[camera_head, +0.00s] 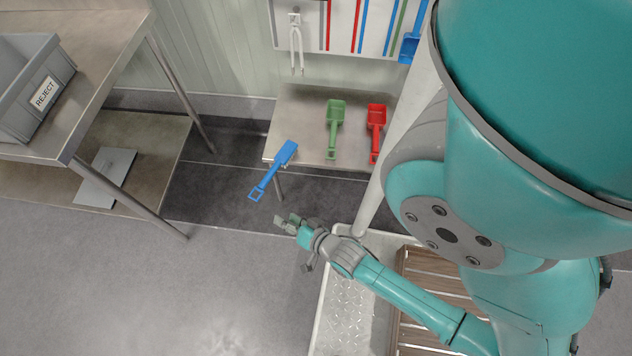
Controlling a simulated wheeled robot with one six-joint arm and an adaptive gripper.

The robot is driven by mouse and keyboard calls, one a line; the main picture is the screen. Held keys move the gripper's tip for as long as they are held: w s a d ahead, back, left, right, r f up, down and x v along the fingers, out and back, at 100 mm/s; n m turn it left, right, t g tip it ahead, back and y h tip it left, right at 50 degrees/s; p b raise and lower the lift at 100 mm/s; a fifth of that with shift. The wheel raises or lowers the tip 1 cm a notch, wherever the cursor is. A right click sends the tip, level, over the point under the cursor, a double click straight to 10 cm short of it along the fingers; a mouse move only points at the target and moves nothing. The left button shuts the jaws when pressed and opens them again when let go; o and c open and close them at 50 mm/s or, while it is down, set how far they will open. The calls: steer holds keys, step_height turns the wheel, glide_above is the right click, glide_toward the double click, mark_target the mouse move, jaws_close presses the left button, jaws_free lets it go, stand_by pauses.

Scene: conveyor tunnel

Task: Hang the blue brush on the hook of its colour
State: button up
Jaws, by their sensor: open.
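A blue brush (272,170) lies at the left front corner of a low metal shelf (300,115). Its broad head is on the shelf edge and its handle, with an open loop at the end, sticks out over the floor toward me. My gripper (288,224) is below and right of the handle loop in the picture, apart from it, open and empty. A white board (345,30) with red, blue and green stripes hangs on the wall above the shelf. The hooks are too small or cut off to tell apart.
A green scoop (335,125) and a red scoop (376,130) lie on the shelf. A blue tool (410,45) hangs at the board's right, partly cut off. A metal table with a grey REJECT bin (40,100) stands left. Open floor (180,280) lies front left.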

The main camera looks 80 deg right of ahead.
steer(key=s+a+r+n+t+y, duration=0.1)
steer(key=s+a+r+n+y, duration=0.1)
steer(key=r, duration=0.5)
steer(key=s+a+r+n+t+y, duration=0.1)
steer(key=s+a+r+n+y, duration=0.1)
steer(key=s+a+r+n, duration=0.3)
steer(key=s+a+r+n+t+y, duration=0.1)
steer(key=a+r+n, duration=0.4)
steer(key=r, duration=0.6)
steer(key=s+n+y, duration=0.1)
steer(key=s+n, duration=0.1)
steer(key=shift+s+r+n, duration=0.2)
steer(key=shift+s+n, duration=0.2)
steer(key=shift+o, duration=0.3)
